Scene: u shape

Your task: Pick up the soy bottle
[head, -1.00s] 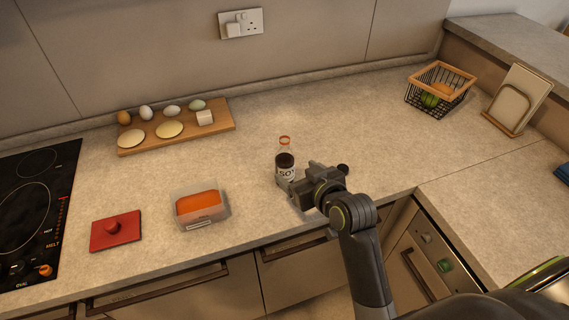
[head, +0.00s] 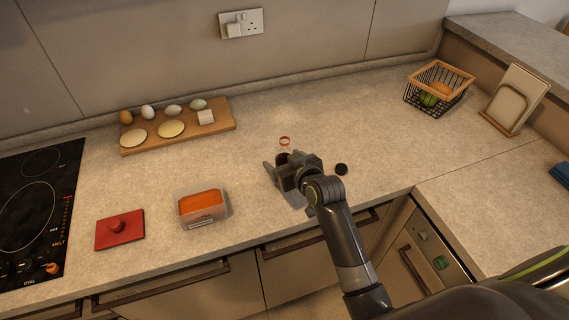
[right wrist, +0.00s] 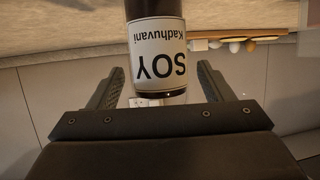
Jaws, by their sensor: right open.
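The soy bottle (head: 284,143) stands upright on the counter, with a clear neck and an orange-red ring at its mouth. In the head view my right gripper hides most of its dark body and label. In the right wrist view the bottle (right wrist: 160,52) appears upside down, its white SOY label facing the camera. My right gripper (head: 283,164) is open, close in front of the bottle. Its fingers (right wrist: 160,78) lie to either side of the bottle's lower part in the wrist view, with gaps visible. My left gripper is not in view.
Behind are a wooden board (head: 222,121) with eggs and a wire basket (head: 437,88). Counter behind the bottle is clear.

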